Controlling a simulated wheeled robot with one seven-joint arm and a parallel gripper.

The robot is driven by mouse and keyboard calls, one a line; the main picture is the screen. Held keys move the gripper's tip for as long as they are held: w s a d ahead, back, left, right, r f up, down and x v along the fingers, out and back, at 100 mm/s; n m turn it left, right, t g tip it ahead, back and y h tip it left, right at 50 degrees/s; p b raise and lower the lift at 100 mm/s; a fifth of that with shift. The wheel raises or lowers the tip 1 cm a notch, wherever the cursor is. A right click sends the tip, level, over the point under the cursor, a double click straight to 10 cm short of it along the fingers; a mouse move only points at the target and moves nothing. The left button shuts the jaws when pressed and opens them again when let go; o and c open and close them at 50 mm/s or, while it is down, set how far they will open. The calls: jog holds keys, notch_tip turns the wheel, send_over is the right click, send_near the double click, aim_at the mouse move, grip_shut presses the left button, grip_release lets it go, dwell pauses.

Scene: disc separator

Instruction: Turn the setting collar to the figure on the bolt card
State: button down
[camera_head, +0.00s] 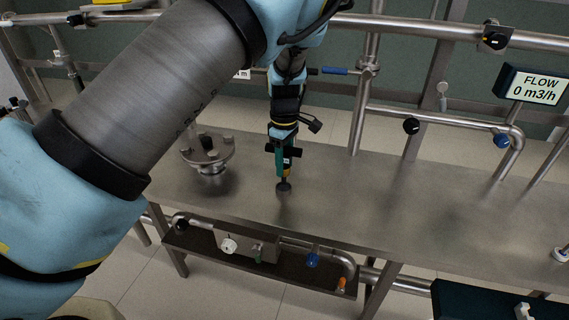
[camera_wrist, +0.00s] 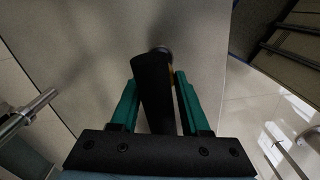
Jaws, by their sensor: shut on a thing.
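My gripper (camera_head: 283,168), with green fingers, points down over the steel bench. It is shut on a dark upright tool (camera_wrist: 156,85), which also shows in the head view (camera_head: 284,186) with a round dark end at or just above the bench top. A small yellow-orange band shows on the tool near the fingers. I cannot single out the setting collar or read any scale.
The bench to the right is mostly clear. Pipes and valves run behind. A display (camera_head: 540,88) reads "FLOW 0 m3/h". A lower shelf (camera_head: 205,252) carries pipework.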

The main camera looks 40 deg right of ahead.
jog(key=shift+c, duration=1.9)
grip_release()
notch_tip(320, 180, up, 11)
jog(key=b, duration=0.2)
jog(key=shift+b, duration=0.4)
jog(key=shift+f, duration=0.1)
jog(key=w+a, duration=0.6)
jog(key=a, duration=0.7)
jog(key=w+a, duration=0.6)
jog(key=a, duration=0.7)
jog(key=s+a+m, duration=0.2)
jog(key=s+a, duration=0.1)
jog(key=a, duration=0.8)
jog(key=s+a+m+t, duration=0.1)
jog(key=s+a, duration=0.3)
jog(key=a, duration=0.8)
jog(key=shift+m+t, duration=0.3)
jog(key=shift+m, duration=0.6)
